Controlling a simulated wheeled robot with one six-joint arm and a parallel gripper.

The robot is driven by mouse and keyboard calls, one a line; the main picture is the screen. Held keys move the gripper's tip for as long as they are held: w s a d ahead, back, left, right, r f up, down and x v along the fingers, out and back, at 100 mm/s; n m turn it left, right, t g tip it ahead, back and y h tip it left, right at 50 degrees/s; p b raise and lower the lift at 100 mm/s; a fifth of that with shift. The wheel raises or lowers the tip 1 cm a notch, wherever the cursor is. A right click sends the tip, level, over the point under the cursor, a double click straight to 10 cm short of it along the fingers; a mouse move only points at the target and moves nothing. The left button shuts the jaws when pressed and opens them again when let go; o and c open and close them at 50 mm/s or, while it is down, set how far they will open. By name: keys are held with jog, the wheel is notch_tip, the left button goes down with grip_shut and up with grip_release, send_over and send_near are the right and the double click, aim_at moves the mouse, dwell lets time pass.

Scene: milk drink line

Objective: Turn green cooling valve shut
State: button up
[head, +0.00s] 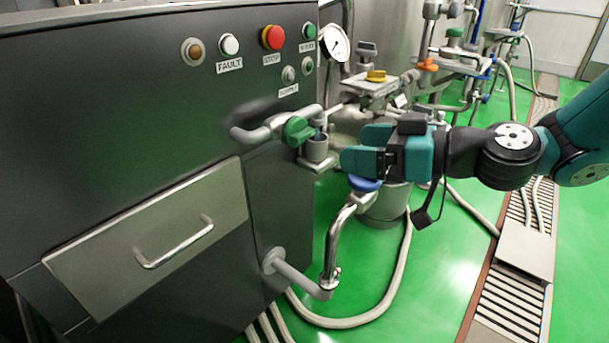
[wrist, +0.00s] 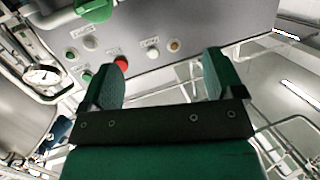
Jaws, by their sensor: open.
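The green valve handle (head: 297,131) sits on a grey pipe that comes out of the dark cabinet's right side. Its green knob also shows, partly cut off, at the top edge of the wrist view (wrist: 95,9). My gripper (head: 352,147) is to the right of the handle in the head view, with a gap between them. In the wrist view my gripper (wrist: 163,72) has its two teal fingers spread wide with nothing between them. The handle lies beyond and outside the fingertips, above the left finger.
The cabinet panel carries a red stop button (head: 272,38) and several small buttons. A blue valve (head: 365,184) sits just below my gripper on a bent pipe. Yellow (head: 376,75) and orange (head: 428,65) valves stand behind. A gauge (head: 335,43) and hoses are nearby.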

aim_at(307, 134)
jog(key=w+d+f+m+t+b, duration=0.2)
jog(key=w+d+f+t+b, duration=0.15)
jog(key=w+f, duration=0.25)
jog(key=shift+t, duration=0.45)
jog(key=p+x, duration=0.3)
jog(key=x, duration=0.5)
jog(key=p+x, duration=0.3)
jog(key=x, duration=0.5)
jog(key=shift+w+a+f, duration=0.2)
jog(key=shift+w+f, duration=0.05)
jog(key=shift+w, duration=0.1)
jog(key=c, duration=0.8)
